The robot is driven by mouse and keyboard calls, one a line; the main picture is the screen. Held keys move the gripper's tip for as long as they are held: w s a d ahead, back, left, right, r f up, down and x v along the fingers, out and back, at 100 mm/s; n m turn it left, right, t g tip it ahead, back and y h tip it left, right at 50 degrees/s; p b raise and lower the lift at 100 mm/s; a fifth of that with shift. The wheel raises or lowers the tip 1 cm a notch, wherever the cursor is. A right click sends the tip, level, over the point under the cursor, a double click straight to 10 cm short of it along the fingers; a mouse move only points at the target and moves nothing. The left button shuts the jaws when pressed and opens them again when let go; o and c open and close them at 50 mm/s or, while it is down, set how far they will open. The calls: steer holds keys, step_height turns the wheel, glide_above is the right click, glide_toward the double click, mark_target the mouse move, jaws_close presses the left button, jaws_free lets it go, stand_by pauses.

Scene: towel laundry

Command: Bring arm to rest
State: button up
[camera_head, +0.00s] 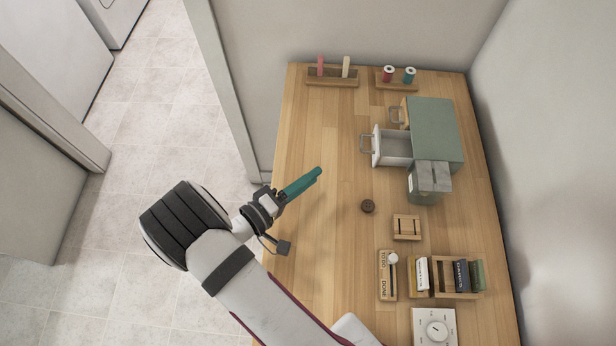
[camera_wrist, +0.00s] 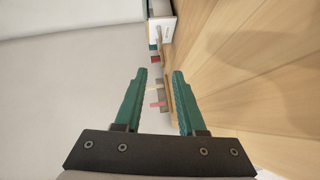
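My gripper (camera_head: 318,173) has teal fingers and hangs over the left part of the wooden table (camera_head: 330,220) in the head view, pointing to the upper right. In the wrist view my gripper (camera_wrist: 160,75) shows its two fingers apart with nothing between them. It touches no object that I can see. My arm reaches in from the bottom of the head view.
A green cabinet (camera_head: 436,125) with a white drawer (camera_head: 390,146) pulled out stands at the right. A grey box (camera_head: 428,182), a brown round piece (camera_head: 368,206), a small wooden tray (camera_head: 406,228) and a book rack (camera_head: 440,292) lie nearer. The table's middle is mostly clear.

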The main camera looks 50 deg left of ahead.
steer(key=w+a+r+m+g+y, duration=0.15)
steer(key=w+r+m+g, duration=0.25)
steer(key=w+m, duration=0.45)
steer(key=w+d+r+m+g+y, duration=0.3)
steer(key=w+d+r+g, duration=0.2)
steer(key=w+r, duration=0.25)
steer(key=s+d+r+m+g, duration=0.2)
steer(key=s+d+r, duration=0.1)
steer(key=d, duration=0.4)
steer(key=s+d+r+m+g, duration=0.1)
steer(key=s+d+r+m, duration=0.15)
steer(key=d, duration=0.45)
steer(key=s+d+r+m+g+h, duration=0.1)
steer(key=s+d+m+g+h, duration=0.2)
steer(key=s+d, duration=1.2)
steer(key=s+m+g, duration=0.1)
steer(key=m, duration=0.2)
steer(key=shift+s, duration=0.15)
steer(key=shift+r, duration=0.1)
